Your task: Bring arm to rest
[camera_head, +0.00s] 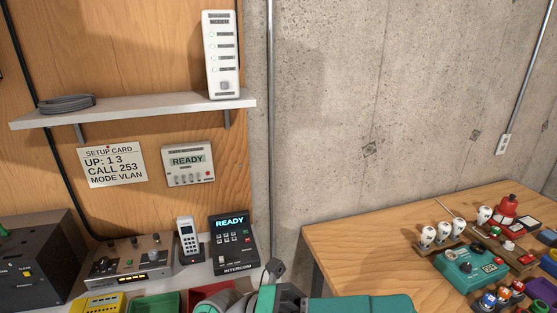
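My arm (358,304), teal and grey, lies low along the bottom edge of the head view, in front of the wooden table's left end. A small dark grey part (274,268) sticks up from it, just right of the intercom (233,243). My gripper's fingers cannot be made out clearly, so I cannot tell whether they are open or shut, or whether anything is held. Much of the arm is cut off by the lower picture edge.
The left bench holds a cordless phone (187,240), a grey console (122,269), a dark box (37,260), a green tray (155,302) and a yellow device (99,303). The wooden table (345,244) is crowded at right, with a teal device (467,266) and red bell-shaped object (506,210). A shelf (140,111) juts out above.

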